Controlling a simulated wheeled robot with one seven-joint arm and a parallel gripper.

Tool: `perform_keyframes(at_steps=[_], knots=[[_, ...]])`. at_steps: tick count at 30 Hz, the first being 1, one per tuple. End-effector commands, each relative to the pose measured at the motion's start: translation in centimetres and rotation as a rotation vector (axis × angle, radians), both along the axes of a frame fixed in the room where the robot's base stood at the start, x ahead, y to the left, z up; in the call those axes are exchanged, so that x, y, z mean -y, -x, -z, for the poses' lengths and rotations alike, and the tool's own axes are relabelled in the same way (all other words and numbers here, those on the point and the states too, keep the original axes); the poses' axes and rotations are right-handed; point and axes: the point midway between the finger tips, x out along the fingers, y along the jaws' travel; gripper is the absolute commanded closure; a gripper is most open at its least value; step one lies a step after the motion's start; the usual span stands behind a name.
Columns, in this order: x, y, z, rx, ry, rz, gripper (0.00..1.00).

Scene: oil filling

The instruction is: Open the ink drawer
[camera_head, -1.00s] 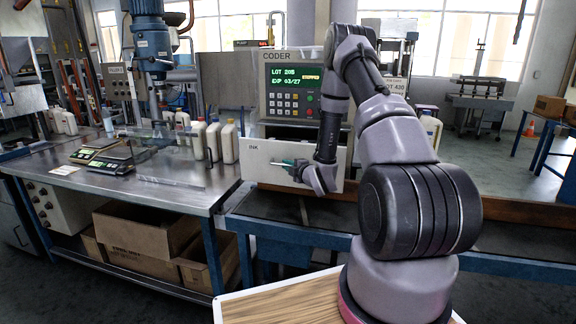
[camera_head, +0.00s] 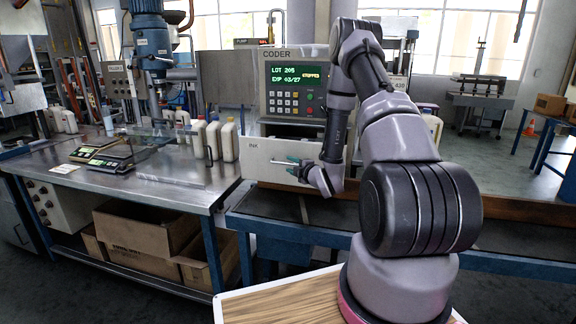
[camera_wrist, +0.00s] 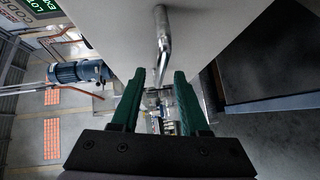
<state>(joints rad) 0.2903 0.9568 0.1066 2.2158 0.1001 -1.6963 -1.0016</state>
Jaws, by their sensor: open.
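The ink drawer (camera_head: 262,170) has a pale front panel marked with a small label, below the grey coder (camera_head: 268,82) with its green display. I cannot tell whether the drawer stands out from the housing. Its silver bar handle (camera_wrist: 162,40) shows in the wrist view, running from the top down to between the fingertips. My gripper (camera_head: 293,165) is at the drawer front, partly hidden by my own wrist. In the wrist view my gripper (camera_wrist: 160,76) has its two green fingers apart, either side of the handle's near end. I see no clear contact with the handle.
A steel bench (camera_head: 185,195) with white bottles (camera_head: 228,141) and a scale (camera_head: 102,157) stands at the left. A blue-framed conveyor (camera_head: 300,226) runs below the drawer. Cardboard boxes (camera_head: 140,232) sit under the bench.

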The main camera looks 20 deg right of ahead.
Motion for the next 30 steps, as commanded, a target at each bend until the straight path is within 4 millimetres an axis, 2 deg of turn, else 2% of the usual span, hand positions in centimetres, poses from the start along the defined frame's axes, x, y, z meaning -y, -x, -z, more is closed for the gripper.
perform_keyframes(at_steps=[6, 12, 17, 30], knots=[[1.0, 4.5, -0.6, -0.004, -0.001, 0.003, 0.55], [1.5, 6.9, -1.0, -0.001, 0.001, 0.002, 0.55], [1.6, 7.5, -1.1, -0.001, -0.001, 0.001, 0.55], [1.6, 7.4, -1.3, -0.004, -0.003, 0.003, 0.55]])
